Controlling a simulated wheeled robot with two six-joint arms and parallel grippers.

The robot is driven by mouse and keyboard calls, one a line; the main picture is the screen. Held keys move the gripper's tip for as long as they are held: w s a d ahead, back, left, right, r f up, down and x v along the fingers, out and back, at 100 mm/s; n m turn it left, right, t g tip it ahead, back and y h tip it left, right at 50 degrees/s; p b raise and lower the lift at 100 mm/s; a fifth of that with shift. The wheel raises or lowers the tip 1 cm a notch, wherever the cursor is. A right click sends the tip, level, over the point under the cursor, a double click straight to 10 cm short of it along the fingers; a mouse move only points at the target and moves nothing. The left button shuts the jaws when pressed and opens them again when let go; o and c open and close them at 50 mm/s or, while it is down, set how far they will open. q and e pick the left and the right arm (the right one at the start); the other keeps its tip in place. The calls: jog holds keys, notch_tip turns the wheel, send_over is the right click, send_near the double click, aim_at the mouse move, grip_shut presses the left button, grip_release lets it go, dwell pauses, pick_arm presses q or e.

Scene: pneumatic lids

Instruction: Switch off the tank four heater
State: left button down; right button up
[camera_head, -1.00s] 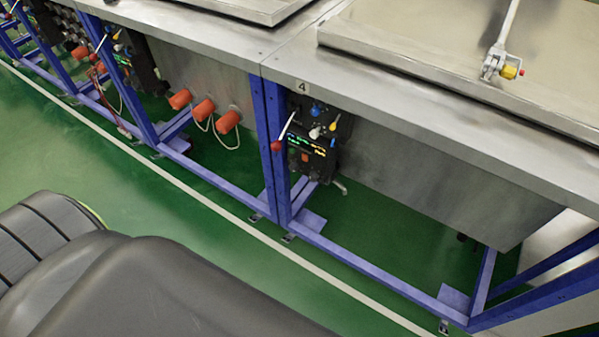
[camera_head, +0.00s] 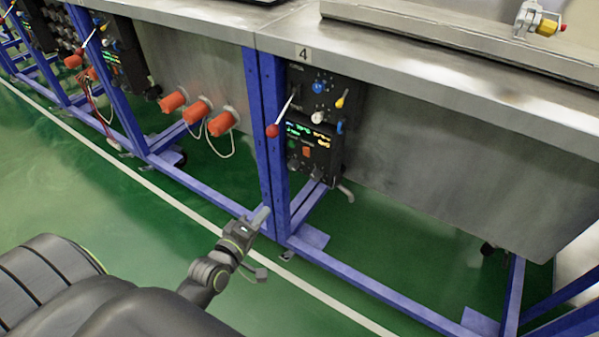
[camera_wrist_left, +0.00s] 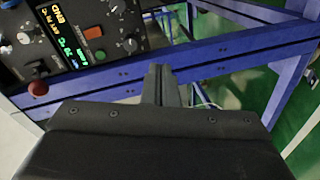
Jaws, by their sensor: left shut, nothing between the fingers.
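The tank four control panel (camera_head: 327,103) is a black box under the steel table edge, below the label "4" (camera_head: 303,54). It carries a lit display (camera_head: 305,134), an orange-red switch (camera_head: 306,152), several knobs and a lever with a red ball (camera_head: 272,130). My left gripper (camera_head: 262,216) is shut and empty, below and left of the panel, near the blue frame post. In the left wrist view the fingers (camera_wrist_left: 160,84) are together, and the panel (camera_wrist_left: 85,30) shows at upper left with the orange-red switch (camera_wrist_left: 93,32). My right gripper is not in view.
A blue frame post (camera_head: 265,140) stands left of the panel, with a blue floor rail (camera_head: 380,285) below. Orange plugs with cables (camera_head: 197,110) stick out left of it. A steel tank wall (camera_head: 450,180) lies right. The green floor in front is open.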

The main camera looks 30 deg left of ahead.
aim_at(306, 150)
pick_arm(q)
notch_tip(306, 150, up, 8)
jog(key=d+n+t+h+b, duration=0.1)
jog(key=d+n+t+b, duration=0.1)
jog(key=t+b, duration=0.1)
jog(key=shift+s+d+n, duration=0.2)
jog(key=shift+s+n, duration=0.1)
jog(key=shift+s, duration=0.05)
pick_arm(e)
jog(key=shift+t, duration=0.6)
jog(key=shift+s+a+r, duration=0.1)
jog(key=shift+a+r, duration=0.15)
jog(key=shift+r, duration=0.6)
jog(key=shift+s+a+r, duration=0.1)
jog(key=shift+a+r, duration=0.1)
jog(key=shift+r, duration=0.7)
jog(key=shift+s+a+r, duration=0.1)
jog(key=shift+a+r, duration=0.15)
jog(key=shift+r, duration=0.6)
